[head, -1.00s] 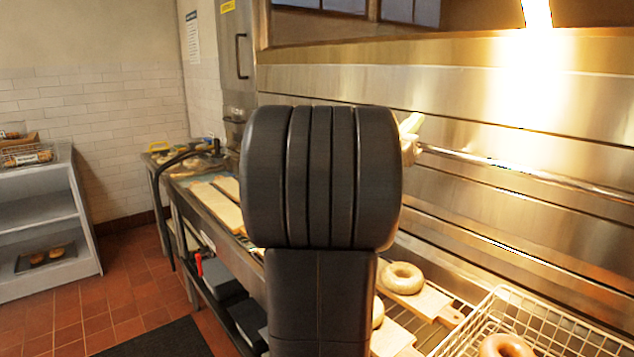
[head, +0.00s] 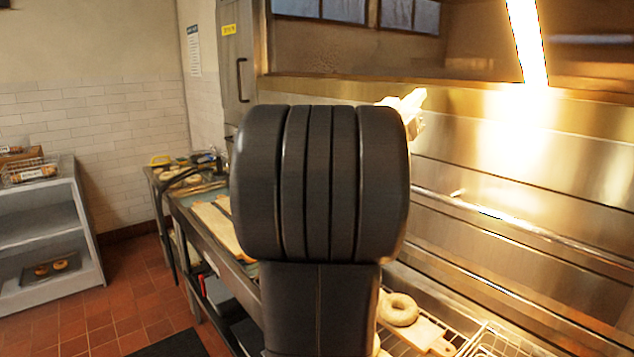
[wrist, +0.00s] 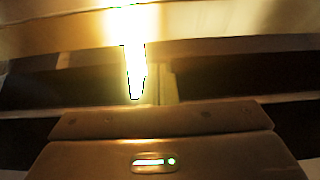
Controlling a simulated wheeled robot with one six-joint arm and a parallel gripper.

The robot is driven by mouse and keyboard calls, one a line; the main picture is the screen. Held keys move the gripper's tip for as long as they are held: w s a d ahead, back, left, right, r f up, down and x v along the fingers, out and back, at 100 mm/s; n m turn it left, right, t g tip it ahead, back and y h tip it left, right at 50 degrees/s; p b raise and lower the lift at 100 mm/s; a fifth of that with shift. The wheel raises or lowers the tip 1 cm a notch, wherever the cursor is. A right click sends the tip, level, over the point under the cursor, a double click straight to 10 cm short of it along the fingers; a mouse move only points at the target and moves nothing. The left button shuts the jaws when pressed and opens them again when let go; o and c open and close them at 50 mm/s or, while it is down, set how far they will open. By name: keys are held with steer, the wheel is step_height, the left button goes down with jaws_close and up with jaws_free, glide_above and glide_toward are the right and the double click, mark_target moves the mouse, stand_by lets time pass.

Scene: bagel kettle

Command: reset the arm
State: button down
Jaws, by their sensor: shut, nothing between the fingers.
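My gripper shows in the wrist view (wrist: 160,85), shut and with nothing between its fingers; strong glare washes out the tips. In the head view, a pale, brightly lit end part of my arm (head: 412,103) sticks out at the upper right of my dark arm link, in front of the steel wall. The large dark padded links of my arm fill the middle of the head view and hide much of the counter. The gripper is raised above the counter and touches nothing that I can see.
A bagel (head: 398,309) lies on a wooden board (head: 428,335) at lower right, beside a wire basket (head: 492,342). A steel counter (head: 188,212) runs along the wall at left. A grey shelf (head: 85,225) stands far left. Red tiled floor (head: 130,300) is open between.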

step_height(320, 180, up, 6)
steer(key=p, duration=0.1)
steer(key=r+b+v, duration=0.1)
steer(key=b+v, duration=0.1)
steer(key=v, duration=0.5)
steer(key=shift+s+a, duration=0.3)
steer(key=shift+a, duration=0.1)
steer(key=shift+f, duration=0.2)
